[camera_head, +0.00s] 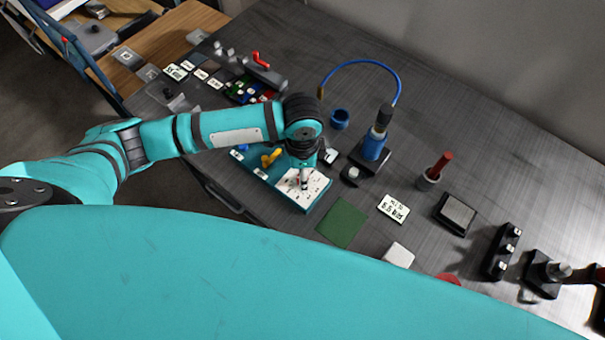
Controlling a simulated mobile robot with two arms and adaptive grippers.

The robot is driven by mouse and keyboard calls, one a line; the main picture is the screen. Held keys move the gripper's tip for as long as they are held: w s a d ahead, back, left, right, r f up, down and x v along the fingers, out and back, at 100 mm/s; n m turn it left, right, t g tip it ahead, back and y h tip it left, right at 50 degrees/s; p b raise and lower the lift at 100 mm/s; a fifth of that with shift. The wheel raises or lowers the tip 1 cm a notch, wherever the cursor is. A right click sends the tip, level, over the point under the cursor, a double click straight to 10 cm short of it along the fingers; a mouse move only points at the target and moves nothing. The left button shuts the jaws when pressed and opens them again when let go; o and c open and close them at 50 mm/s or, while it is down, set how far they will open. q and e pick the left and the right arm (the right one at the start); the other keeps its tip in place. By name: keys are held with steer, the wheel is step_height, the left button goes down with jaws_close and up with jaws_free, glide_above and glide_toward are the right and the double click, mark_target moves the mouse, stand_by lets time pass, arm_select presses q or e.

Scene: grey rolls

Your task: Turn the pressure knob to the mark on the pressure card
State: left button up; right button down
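The pressure card (393,208) lies on the dark table right of the dial. It is white with black print that appears upside down and is too small to read surely. A teal panel (316,206) carries a white dial plate (318,188) with small marks around it and a yellow lever (271,158). My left gripper (304,184) points down over the middle of the dial plate, where the pressure knob would be. The gripper hides the knob and its pointer. I cannot tell whether its fingers are closed on the knob. My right gripper is not in view.
A blue pump-like device (374,146) with a blue hose (362,62) stands behind the dial. A green mat (342,223) lies in front of it. A red-handled tool (436,170) in a cup, a grey block (455,214) and black fixtures (501,251) stand to the right.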

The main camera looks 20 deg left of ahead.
arm_select(q)
step_height(320, 180, down, 3)
steer(key=shift+r, duration=0.1)
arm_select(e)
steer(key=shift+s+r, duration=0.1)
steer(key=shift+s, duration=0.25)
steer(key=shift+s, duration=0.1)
arm_select(q)
steer(key=shift+c, duration=0.2)
jaws_close()
steer(key=n+p, duration=0.1)
steer(key=p, duration=0.1)
steer(key=n+p, duration=0.1)
steer(key=p, duration=0.2)
steer(key=shift+r+n, duration=0.25)
steer(key=shift+n, duration=0.15)
steer(key=shift+d+f+n+p, duration=0.1)
steer(key=shift+n+p, duration=0.2)
steer(key=shift+p, duration=0.25)
steer(key=shift+w+f, duration=0.1)
steer(key=shift+f, duration=0.1)
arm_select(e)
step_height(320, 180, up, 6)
